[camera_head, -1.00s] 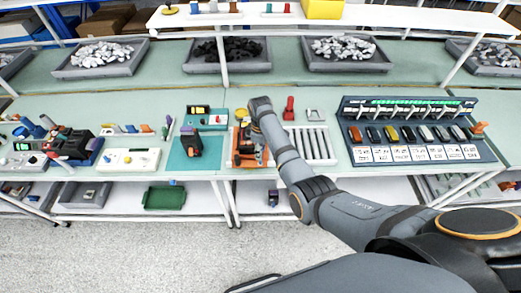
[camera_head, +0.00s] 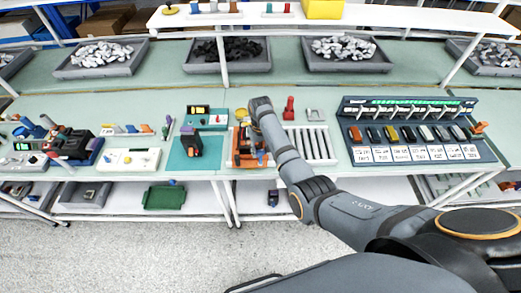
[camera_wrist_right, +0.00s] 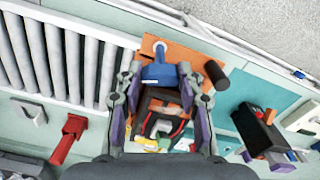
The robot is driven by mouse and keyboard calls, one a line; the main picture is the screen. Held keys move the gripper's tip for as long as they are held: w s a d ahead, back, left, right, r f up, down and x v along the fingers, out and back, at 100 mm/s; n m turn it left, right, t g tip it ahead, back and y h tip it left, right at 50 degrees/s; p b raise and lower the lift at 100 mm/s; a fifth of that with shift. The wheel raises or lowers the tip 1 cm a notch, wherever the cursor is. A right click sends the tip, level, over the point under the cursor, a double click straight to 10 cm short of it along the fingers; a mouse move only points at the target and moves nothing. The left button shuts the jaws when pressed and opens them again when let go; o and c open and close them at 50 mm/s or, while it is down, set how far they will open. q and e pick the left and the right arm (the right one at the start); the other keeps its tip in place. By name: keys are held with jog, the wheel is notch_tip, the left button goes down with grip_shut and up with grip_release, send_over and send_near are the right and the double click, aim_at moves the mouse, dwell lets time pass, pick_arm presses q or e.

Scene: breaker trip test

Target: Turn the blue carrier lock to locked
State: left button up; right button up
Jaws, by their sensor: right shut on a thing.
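The blue carrier lock (camera_wrist_right: 160,74) is a blue block with a stem, at the top middle of the right wrist view, over an orange plate (camera_wrist_right: 190,50). My right gripper (camera_wrist_right: 160,80) has one finger on each side of it and is shut on it. A dark carrier with an orange-red outline (camera_wrist_right: 160,115) lies between the fingers, below the lock in the picture. In the head view, the orange station (camera_head: 240,158) is partly hidden by my right arm. Whether the lock stands at locked cannot be read. My left gripper is not in view.
A roller rack (camera_head: 318,146) and a red piece (camera_head: 289,108) are right of the station. A teal plate (camera_head: 178,160) with a dark device (camera_head: 192,144) is to its left. A breaker panel (camera_head: 410,140) stands farther right. The bench front edge is close to the station.

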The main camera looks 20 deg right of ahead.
jog(key=shift+w+r+m, duration=0.15)
jog(key=shift+m, duration=1.85)
jog(key=o, duration=1)
jog(key=shift+c, duration=0.2)
jog(key=shift+o, duration=1)
notch_tip(320, 180, up, 12)
